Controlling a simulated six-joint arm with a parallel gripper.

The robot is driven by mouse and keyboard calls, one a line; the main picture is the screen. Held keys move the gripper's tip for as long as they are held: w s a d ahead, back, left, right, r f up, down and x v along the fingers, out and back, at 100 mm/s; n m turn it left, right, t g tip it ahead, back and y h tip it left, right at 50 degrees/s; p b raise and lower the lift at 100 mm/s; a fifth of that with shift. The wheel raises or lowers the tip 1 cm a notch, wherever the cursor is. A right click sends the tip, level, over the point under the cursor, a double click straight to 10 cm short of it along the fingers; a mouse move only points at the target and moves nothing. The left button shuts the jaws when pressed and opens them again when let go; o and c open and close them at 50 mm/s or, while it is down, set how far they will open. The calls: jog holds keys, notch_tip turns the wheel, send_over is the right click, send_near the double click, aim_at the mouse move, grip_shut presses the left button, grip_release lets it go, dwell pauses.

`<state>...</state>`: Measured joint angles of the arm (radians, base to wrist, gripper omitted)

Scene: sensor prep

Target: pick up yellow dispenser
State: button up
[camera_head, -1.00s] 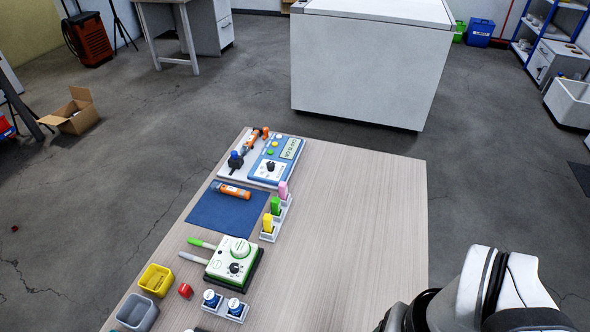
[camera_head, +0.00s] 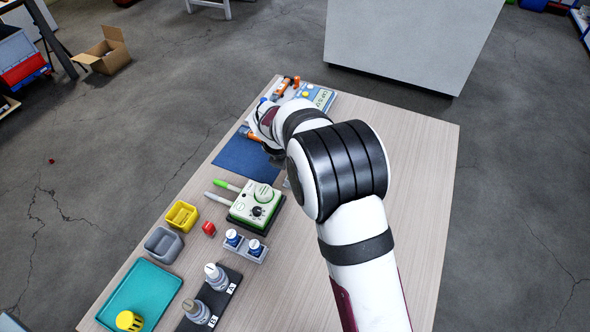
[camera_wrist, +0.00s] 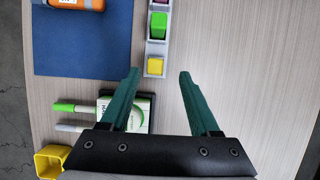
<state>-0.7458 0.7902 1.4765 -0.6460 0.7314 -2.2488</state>
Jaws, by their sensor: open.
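The yellow dispenser (camera_wrist: 155,66) stands at the near end of a light rack (camera_wrist: 153,45) in the wrist view, seen from above. A green dispenser (camera_wrist: 158,25) stands behind it, and a pink one (camera_wrist: 160,2) is cut by the top edge. My gripper (camera_wrist: 160,73) is open and empty. Its two teal fingers point toward the rack, and the yellow dispenser appears between the tips, nearer the left one. I cannot tell the height gap. In the head view my arm hides the rack's dispensers and the gripper's fingers.
A blue mat (camera_head: 247,158) lies left of the rack. A green-white device (camera_head: 256,205) with two pens is nearer. The table's right side is clear.

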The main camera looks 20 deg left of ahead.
jog(key=x, duration=0.5)
jog(key=shift+a+f, duration=0.3)
jog(key=shift+a, duration=0.05)
grip_shut()
